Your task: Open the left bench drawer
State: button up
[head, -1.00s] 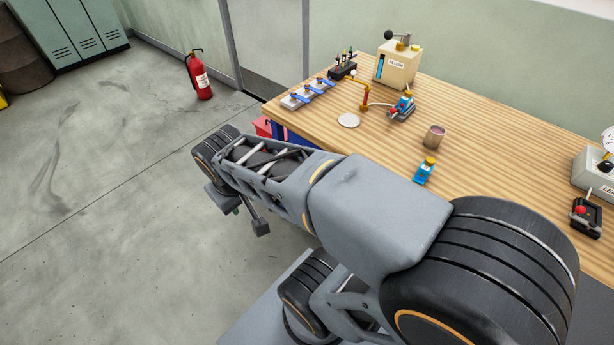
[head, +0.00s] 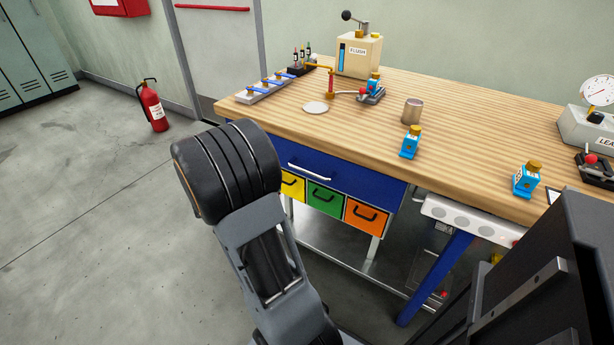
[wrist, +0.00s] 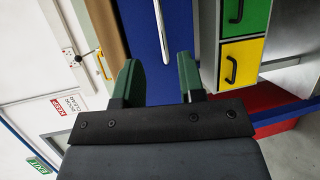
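The blue bench drawer (head: 350,178) is under the wooden bench top at its left end, with a silver bar handle (head: 309,172). Its front looks flush, so it appears shut. In the wrist view the blue front (wrist: 160,80) fills the middle, and the handle (wrist: 161,32) runs up the picture. My gripper (wrist: 159,68) is open, with two green fingers apart and nothing visibly held. The handle's near end lines up with the gap between the fingertips; I cannot tell how far off it is. The head view does not show my gripper; my arm covers that area.
Below the drawer are yellow (head: 292,186), green (head: 325,199) and orange (head: 366,215) bins with black handles. The wooden bench top (head: 460,135) carries bottles, a can and a flush unit (head: 358,55). A fire extinguisher (head: 153,106) stands on open floor at left.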

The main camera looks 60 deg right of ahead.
aim_at(307, 172)
jog(key=b+x, duration=0.1)
jog(key=x, duration=1)
jog(key=shift+s+d, duration=0.15)
jog(key=shift+c, duration=0.5)
grip_shut()
